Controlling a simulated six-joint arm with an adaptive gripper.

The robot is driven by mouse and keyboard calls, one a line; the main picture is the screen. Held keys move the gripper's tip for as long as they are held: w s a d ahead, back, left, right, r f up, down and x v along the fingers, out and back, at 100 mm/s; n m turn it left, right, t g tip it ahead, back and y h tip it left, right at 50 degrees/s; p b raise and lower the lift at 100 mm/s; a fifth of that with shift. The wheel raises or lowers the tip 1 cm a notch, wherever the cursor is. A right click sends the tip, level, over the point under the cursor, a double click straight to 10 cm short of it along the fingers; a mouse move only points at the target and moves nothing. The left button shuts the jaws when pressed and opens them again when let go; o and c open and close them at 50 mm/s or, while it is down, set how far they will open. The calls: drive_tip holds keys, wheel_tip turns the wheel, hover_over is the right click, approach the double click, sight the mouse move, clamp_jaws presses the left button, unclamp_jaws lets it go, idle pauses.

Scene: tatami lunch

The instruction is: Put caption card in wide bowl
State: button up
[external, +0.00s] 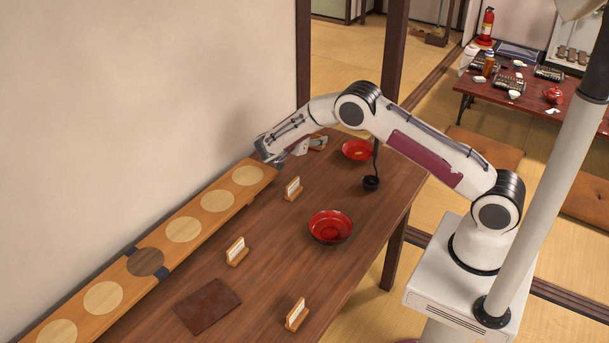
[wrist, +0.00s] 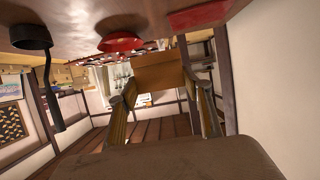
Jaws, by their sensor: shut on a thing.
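My gripper (external: 308,146) is low over the far end of the brown table, near the wall, with its fingers shut on a wooden caption card (external: 319,143). The wrist view shows the card's tan wooden back (wrist: 160,74) between the two fingertips (wrist: 162,92); its front face is hidden there. Two red bowls stand on the table: a far one (external: 357,150) to the right of the gripper, and a nearer one (external: 331,228). I cannot tell for certain which is the wide bowl. The far one also shows in the upturned wrist view (wrist: 120,43).
A black ladle (external: 371,182) stands upright beside the far bowl. Several other caption cards stand on the table, one (external: 293,188) between gripper and nearer bowl. A wooden ledge (external: 205,217) with pale discs runs along the wall. A dark red-brown mat (external: 208,306) lies near.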

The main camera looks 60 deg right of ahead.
drive_tip(key=w+a+r+n+t, duration=0.2)
drive_tip(key=a+r, duration=0.2)
drive_tip(key=a, duration=0.8)
drive_tip(key=s+a+r+n+t+y, duration=0.1)
drive_tip(key=s+a+n+t, duration=0.15)
drive_tip(key=a, duration=0.35)
drive_tip(key=s+a+n+t+y, duration=0.1)
drive_tip(key=s+a+t, duration=0.1)
drive_tip(key=s+a, duration=0.35)
drive_tip(key=s+a+n+t+y, duration=0.1)
drive_tip(key=s+a+n+t, duration=0.15)
drive_tip(key=s+a, duration=0.45)
drive_tip(key=s+d+f, duration=0.2)
drive_tip(key=s+d, duration=0.3)
drive_tip(key=s, duration=0.5)
drive_tip(key=shift+f+n+y, duration=0.15)
drive_tip(key=shift+n+y, duration=0.15)
drive_tip(key=shift+y, duration=0.1)
drive_tip(key=shift+s, duration=0.1)
drive_tip(key=shift+f, duration=2.9)
